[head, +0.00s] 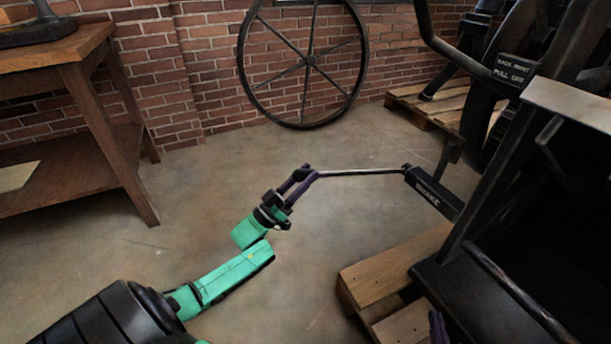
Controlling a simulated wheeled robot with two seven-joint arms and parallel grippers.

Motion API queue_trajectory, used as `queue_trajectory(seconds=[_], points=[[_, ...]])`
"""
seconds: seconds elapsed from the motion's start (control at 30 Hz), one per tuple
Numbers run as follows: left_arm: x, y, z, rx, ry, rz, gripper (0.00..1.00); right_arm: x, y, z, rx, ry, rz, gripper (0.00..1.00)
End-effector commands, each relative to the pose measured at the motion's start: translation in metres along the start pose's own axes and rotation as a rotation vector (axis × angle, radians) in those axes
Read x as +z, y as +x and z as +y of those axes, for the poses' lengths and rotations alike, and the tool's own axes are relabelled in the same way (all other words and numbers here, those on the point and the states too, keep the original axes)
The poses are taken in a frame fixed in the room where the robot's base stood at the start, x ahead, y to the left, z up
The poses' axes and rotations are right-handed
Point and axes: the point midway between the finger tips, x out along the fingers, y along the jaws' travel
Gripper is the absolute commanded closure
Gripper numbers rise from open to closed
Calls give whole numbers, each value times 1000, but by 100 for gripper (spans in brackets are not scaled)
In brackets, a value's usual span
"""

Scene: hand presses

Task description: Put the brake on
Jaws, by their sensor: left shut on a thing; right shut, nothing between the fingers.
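The brake lever is a thin metal rod (362,172) in the head view, lying nearly level. My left gripper (308,174) is shut on the rod's left end. The fingers hide that end of the rod. A small purple part of my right gripper (437,327) shows at the bottom edge, in front of the press and over the pallet. It is shut and empty, with most of it out of view.
A wooden pallet (385,275) lies under the press at the lower right. A wooden table (75,45) stands at the left. A large spoked wheel (245,60) leans at the brick wall. The concrete floor between is clear.

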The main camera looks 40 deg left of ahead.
Motion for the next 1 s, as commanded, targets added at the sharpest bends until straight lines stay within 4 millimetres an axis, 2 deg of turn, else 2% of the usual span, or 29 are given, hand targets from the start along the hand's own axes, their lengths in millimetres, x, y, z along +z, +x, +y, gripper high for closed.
queue_trajectory(seconds=[0.07, 0.1, 0.13, 0.17, 0.47, 0.63, 0.67, 0.73, 0.8, 0.9, 1.0], points=[[8, -6, 1, -5, -7, -18, 100, 1, 0, 0, 0, 0, 0, 100], [8, -6, 1, -5, -7, -18, 41, 1, 0, 0, 0, 0, 0, 100], [8, -6, 1, -5, -7, -17, 30, 1, 0, 0, 0, 0, 0, 100], [8, -6, 1, -5, -6, -16, 27, 1, 0, 0, 0, 0, 0, 100], [4, -4, 0, -3, -3, -10, 27, 0, 0, 0, 0, 1, -1, 100], [4, -16, 0, -4, -3, -11, 27, 3, -2, -1, 2, 10, -17, 100], [3, -21, 0, -4, -3, -11, 27, 9, -5, -1, 4, 15, -35, 100], [3, -33, 1, -4, -3, -12, 27, 49, -26, -1, 18, 38, -145, 100], [3, -50, 0, -6, -4, -15, 27, 68, -38, -2, 24, 57, -203, 100], [3, -79, 0, -6, -3, -15, 27, 88, -53, -4, 31, 77, -266, 100], [4, -109, 0, -6, -3, -15, 27, 98, -60, -6, 33, 86, -295, 100]])
